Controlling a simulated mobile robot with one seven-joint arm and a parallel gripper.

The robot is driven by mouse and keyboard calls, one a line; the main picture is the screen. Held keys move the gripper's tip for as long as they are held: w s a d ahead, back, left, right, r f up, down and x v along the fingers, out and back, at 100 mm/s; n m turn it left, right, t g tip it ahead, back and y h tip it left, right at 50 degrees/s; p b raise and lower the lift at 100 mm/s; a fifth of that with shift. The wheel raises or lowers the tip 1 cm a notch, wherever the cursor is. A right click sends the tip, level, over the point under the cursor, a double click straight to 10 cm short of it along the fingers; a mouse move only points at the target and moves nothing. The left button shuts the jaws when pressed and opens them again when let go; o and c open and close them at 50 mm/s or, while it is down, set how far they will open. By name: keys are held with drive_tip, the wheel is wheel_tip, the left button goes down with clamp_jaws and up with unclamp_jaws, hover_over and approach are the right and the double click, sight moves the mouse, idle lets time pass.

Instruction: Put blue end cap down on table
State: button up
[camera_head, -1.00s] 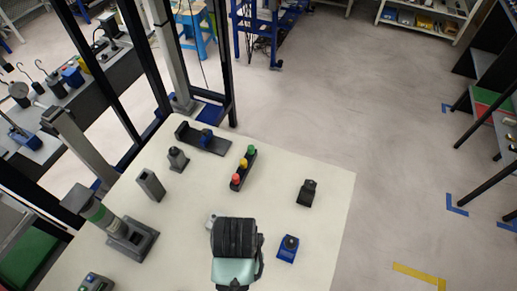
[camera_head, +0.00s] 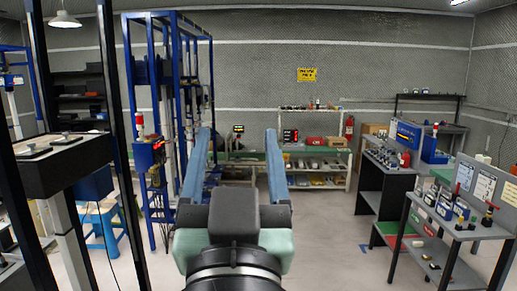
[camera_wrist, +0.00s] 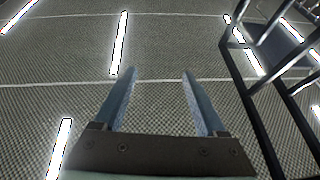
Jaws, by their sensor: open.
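My gripper (camera_head: 237,134) is raised in front of the head camera, its two long blue fingers spread wide and pointing away into the room. It is open, with nothing between the fingers. In the wrist view the gripper (camera_wrist: 156,72) is also empty, against a grey textured surface with bright light strips. The blue end cap cannot be made out in either current view. The white table top seen earlier is out of view now.
A black-and-blue frame (camera_head: 170,90) stands left of the gripper. A loaded shelf (camera_head: 318,165) is at the back wall. Workbenches (camera_head: 465,232) with small devices stand at the right. Floor between them is clear. In the wrist view, a dark frame (camera_wrist: 245,90) is at right.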

drive_tip(key=s+d+r+t+h, duration=0.1)
drive_tip(key=s+d+r+t, duration=0.1)
drive_tip(key=s+r+t, duration=0.2)
drive_tip(key=s+r, duration=0.3)
drive_tip(key=r, duration=0.2)
drive_tip(key=shift+s+r, duration=0.2)
drive_tip(key=shift+r, duration=0.05)
drive_tip(key=shift+d, duration=0.1)
